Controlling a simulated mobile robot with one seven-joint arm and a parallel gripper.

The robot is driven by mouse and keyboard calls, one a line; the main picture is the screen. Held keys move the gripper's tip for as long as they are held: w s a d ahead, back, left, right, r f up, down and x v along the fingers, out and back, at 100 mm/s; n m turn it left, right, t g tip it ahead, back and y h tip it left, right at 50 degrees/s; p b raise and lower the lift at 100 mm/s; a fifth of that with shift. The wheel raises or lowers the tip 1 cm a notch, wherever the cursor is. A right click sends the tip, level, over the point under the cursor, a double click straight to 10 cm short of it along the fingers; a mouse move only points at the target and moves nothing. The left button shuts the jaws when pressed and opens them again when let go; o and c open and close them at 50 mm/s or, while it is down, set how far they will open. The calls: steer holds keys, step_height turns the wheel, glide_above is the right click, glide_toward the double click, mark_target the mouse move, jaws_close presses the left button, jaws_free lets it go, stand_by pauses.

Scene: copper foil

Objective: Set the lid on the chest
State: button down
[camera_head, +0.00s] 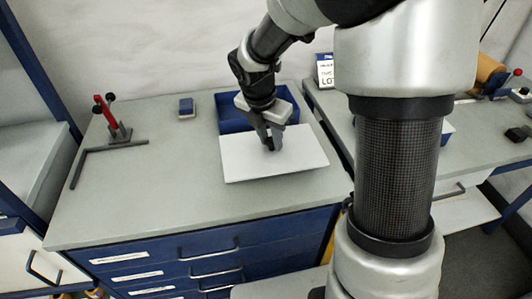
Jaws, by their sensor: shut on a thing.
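The lid, a flat white panel (245,165), is in the head view at the middle of the workbench. My gripper (271,146) points down at its middle and is shut on it; the gripped part is mostly hidden by the fingers. The chest, an open blue box (231,109), stands just behind the lid. The lid lies in front of the chest in the picture and hides its lower front. I cannot tell whether the lid touches the chest or the bench.
A red toggle clamp (106,112) and a dark angle bar (105,150) are at the bench's left. A small blue block (186,107) lies left of the chest. The grey bench top (150,205) is clear at front left. A second bench (340,110) is at right.

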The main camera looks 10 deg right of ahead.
mark_target(269, 151)
steer(key=shift+f+b, duration=0.65)
steer(key=shift+f, duration=1.9)
steer(key=shift+f, duration=0.2)
steer(key=c, duration=1.4)
jaws_free()
steer(key=shift+c, duration=0.2)
